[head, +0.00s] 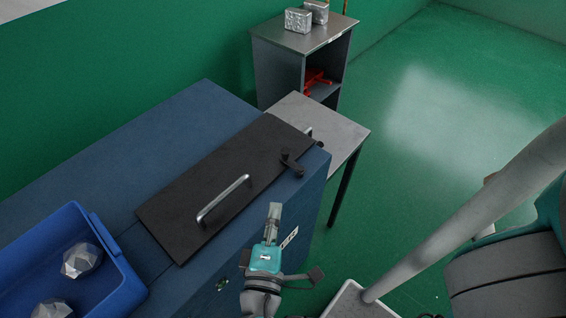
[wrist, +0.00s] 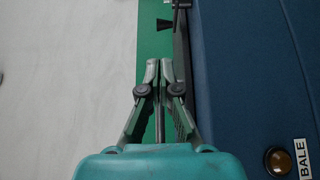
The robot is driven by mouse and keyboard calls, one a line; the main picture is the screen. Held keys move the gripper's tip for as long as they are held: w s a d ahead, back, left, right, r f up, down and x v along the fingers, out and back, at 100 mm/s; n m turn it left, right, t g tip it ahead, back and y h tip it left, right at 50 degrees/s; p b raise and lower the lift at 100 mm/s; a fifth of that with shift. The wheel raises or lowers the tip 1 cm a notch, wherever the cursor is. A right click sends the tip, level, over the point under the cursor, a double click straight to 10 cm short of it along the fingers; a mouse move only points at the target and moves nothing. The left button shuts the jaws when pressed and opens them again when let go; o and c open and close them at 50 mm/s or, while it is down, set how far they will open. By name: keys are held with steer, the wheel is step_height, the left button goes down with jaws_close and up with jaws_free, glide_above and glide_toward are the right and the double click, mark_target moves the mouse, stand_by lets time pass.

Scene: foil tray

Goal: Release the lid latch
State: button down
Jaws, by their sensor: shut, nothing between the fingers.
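A flat black lid (head: 205,195) with a silver bar handle (head: 223,200) lies closed on top of the blue machine (head: 150,125). A black latch (head: 292,163) sits at the lid's right end, by the front edge. Its arm lies across the edge. My gripper (head: 274,212) is in front of the machine, nearer me than the latch and apart from it. In the wrist view my gripper (wrist: 159,66) has its fingertips together with nothing between them. A dark part at the top of that view (wrist: 181,10) may be the latch; it is cut off by the frame.
A blue bin (head: 125,262) with crumpled foil lumps (head: 82,260) stands at left. A grey side table (head: 345,135) adjoins the machine's right end, with a shelf unit (head: 290,38) behind. The machine's front carries a BALE label (wrist: 300,158) and a round button (wrist: 278,160). Green floor lies open at right.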

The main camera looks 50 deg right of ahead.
mark_target(284, 155)
steer(key=shift+x, duration=6.6)
